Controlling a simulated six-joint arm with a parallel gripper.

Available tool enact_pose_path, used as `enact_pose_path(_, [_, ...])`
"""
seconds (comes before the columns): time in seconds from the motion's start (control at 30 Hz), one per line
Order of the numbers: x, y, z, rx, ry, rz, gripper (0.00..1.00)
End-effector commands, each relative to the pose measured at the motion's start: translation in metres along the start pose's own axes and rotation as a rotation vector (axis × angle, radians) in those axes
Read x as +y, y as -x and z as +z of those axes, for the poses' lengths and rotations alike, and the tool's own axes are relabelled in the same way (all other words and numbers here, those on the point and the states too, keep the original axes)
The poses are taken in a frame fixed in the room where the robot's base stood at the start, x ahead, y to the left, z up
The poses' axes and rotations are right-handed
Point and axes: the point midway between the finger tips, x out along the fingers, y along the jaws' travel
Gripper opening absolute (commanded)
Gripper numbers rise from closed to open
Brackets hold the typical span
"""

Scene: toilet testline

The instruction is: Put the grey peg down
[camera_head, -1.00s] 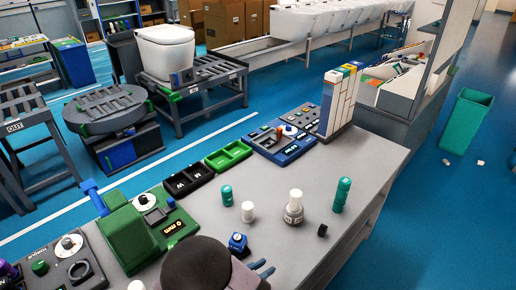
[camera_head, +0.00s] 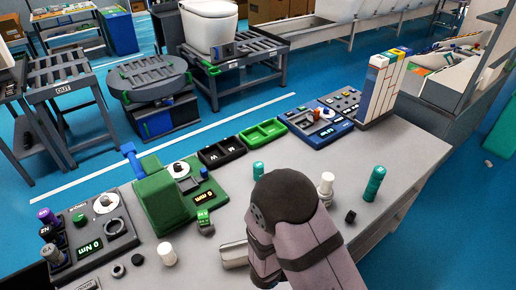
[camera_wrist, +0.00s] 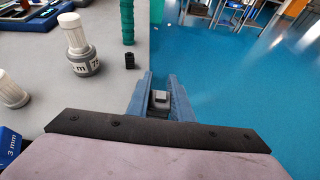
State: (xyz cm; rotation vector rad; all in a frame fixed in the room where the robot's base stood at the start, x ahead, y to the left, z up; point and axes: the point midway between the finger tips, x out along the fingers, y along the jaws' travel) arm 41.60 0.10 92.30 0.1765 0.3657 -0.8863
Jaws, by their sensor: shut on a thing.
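In the wrist view the grey peg (camera_wrist: 160,96) shows as a small grey end between the two blue fingers of my gripper (camera_wrist: 160,92). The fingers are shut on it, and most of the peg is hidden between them. Blue floor shows behind and to the right of the fingers, with the edge of the grey bench (camera_head: 378,240) close to their left.
A small black cylinder (camera_wrist: 130,61), a white-topped bottle (camera_wrist: 77,45) and a teal stacked cylinder (camera_wrist: 127,18) stand near the fingers. A blue 3 mm block (camera_wrist: 8,146) is at the left. Green (camera_head: 264,132) and black (camera_head: 222,152) trays lie farther back.

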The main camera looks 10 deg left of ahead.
Motion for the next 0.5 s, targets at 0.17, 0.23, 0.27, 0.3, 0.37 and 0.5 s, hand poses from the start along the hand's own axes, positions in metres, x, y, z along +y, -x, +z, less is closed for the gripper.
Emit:
enact_pose_path(0.17, [0.013,0.006,-0.004,0.0,0.009,0.025,0.0])
enact_pose_path(0.23, [0.029,0.008,-0.005,0.0,0.018,0.051,0.0])
enact_pose_path(0.27, [0.037,0.009,-0.005,0.0,0.023,0.067,0.0])
enact_pose_path(0.3, [0.05,0.011,-0.005,0.0,0.034,0.092,0.0])
enact_pose_path(0.37, [0.072,0.015,-0.006,0.0,0.053,0.139,0.0])
enact_pose_path(0.5, [0.133,0.03,-0.01,0.0,0.112,0.283,0.0])
